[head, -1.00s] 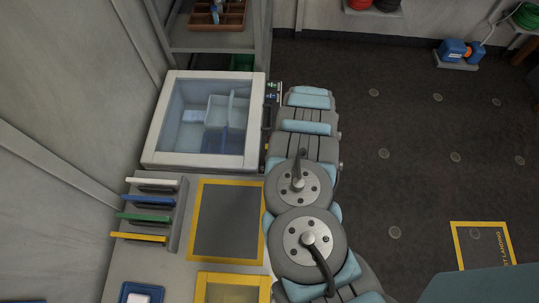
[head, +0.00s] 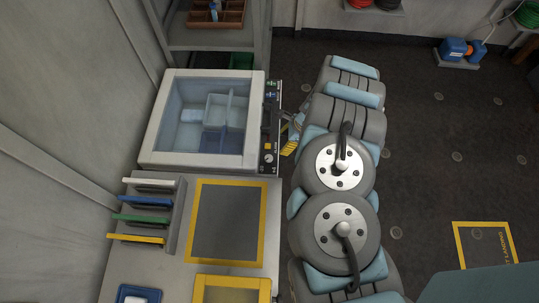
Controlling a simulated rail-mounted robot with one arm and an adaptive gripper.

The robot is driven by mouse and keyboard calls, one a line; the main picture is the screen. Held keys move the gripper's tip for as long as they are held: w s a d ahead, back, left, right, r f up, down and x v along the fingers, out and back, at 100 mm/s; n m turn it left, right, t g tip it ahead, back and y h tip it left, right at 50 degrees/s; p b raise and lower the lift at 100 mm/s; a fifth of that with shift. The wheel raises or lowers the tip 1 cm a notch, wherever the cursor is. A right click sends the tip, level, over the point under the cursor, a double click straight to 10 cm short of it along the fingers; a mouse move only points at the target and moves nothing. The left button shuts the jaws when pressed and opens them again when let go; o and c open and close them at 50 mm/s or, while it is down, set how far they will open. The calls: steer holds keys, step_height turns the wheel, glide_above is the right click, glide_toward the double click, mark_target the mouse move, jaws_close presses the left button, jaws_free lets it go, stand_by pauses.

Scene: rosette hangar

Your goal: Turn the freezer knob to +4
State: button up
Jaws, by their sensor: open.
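The freezer (head: 152,135) is a white-rimmed open chest with pale blue inner walls, at the left in the head view. A dark control panel (head: 275,100) runs down its right side. A small round white dial (head: 268,158), which looks like the knob, sits near the panel's lower end. Its markings are too small to read. My gripper (head: 289,137) is just right of the panel, partly hidden behind my arm. It is open, and it appears apart from the dial.
Below the freezer is a counter with a grey mat (head: 228,222) edged in yellow and a rack of coloured slats (head: 150,205). A shelf with a brown tray (head: 228,14) stands behind. The dark floor at right is mostly clear.

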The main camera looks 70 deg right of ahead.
steer(key=b, duration=0.3)
glide_toward(269, 158)
steer(key=x, duration=0.2)
steer(key=shift+w+f+p, duration=0.15)
steer(key=shift+f+p, duration=0.2)
steer(key=shift+p, duration=0.05)
steer(key=shift+x, duration=3.45)
jaws_close()
